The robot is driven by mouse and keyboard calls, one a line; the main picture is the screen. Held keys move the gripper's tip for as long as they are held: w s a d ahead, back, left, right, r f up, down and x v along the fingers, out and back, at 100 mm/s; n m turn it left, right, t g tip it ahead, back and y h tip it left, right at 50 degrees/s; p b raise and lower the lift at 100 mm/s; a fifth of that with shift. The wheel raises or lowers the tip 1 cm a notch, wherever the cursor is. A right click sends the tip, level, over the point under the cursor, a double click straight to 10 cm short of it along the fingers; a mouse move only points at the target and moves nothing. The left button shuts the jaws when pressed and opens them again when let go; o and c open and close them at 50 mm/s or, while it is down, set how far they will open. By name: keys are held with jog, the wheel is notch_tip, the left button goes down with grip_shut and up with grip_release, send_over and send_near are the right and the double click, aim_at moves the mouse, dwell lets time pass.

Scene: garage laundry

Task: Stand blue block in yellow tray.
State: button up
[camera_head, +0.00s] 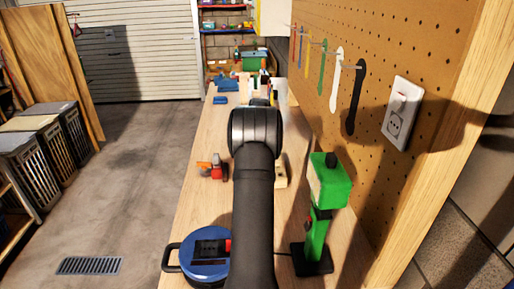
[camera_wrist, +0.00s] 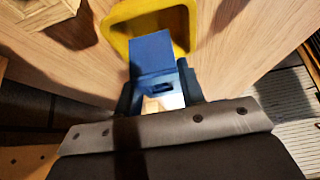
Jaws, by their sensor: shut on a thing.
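The blue block (camera_wrist: 151,54) is between the fingers of my gripper (camera_wrist: 158,92) in the wrist view. The gripper is shut on it. The yellow tray (camera_wrist: 115,22) is at the top middle of the wrist view, on the wooden bench. The block overlaps the tray's inside in this view; I cannot tell whether it touches the tray floor. In the head view my arm hides the gripper, the held block and the tray.
On the wooden bench (camera_head: 205,205) are a blue round tool (camera_head: 205,268), a green stand tool (camera_head: 322,205) and a small red-orange item (camera_head: 213,168). Blue pieces (camera_head: 220,100) lie farther back. A pegboard (camera_head: 405,50) with hanging tools borders the right side.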

jog(key=shift+a+f, duration=0.1)
jog(key=shift+f, duration=1.95)
jog(key=o, duration=0.8)
jog(key=shift+f, duration=0.15)
jog(key=shift+r, duration=0.25)
jog(key=v, duration=1.1)
jog(key=shift+s+r, duration=0.2)
jog(key=shift+r, duration=0.15)
jog(key=shift+f, duration=0.1)
